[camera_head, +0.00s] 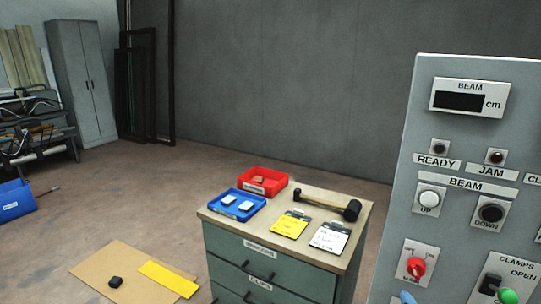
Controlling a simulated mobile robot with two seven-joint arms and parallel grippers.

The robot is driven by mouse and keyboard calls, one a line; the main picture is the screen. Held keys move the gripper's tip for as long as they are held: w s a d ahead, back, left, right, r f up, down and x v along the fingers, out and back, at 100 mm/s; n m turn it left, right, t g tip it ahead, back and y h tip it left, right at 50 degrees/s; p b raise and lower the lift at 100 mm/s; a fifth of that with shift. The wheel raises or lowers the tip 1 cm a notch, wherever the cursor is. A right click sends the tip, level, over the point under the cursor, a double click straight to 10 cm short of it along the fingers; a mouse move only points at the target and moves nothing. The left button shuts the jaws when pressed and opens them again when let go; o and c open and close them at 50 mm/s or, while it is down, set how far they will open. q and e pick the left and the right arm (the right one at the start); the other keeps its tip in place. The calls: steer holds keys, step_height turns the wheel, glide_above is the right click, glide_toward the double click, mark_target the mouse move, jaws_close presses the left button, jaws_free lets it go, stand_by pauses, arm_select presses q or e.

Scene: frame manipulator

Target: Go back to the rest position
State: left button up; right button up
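A grey control panel (421,130) stands close on the right, with a dark BEAM display (460,102), UP (429,199) and DOWN (491,213) buttons, and a red MAIN knob (416,266). A black CLAMPS switch (489,284) and a green button (507,296) sit at its lower edge.
A drawer cabinet (268,270) carries a blue tray (226,211), a red bin (270,174), a mallet (325,201) and two clipboards. Cardboard (98,263) with a yellow strip (168,278) lies on the floor. A blue crate (14,203) is at left.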

steer(key=s+f+m+g+y, duration=0.2)
steer(key=s+f+m, duration=0.1)
steer(key=s+f, duration=0.4)
steer(key=s+a+f+m+g+y, duration=0.1)
steer(key=s+f+m, duration=0.3)
steer(key=s, duration=1)
step_height(320, 180, down, 4)
steer(key=shift+a+r+g+y, duration=0.25)
steer(key=shift+g+y, duration=0.35)
steer(key=shift+y, duration=0.3)
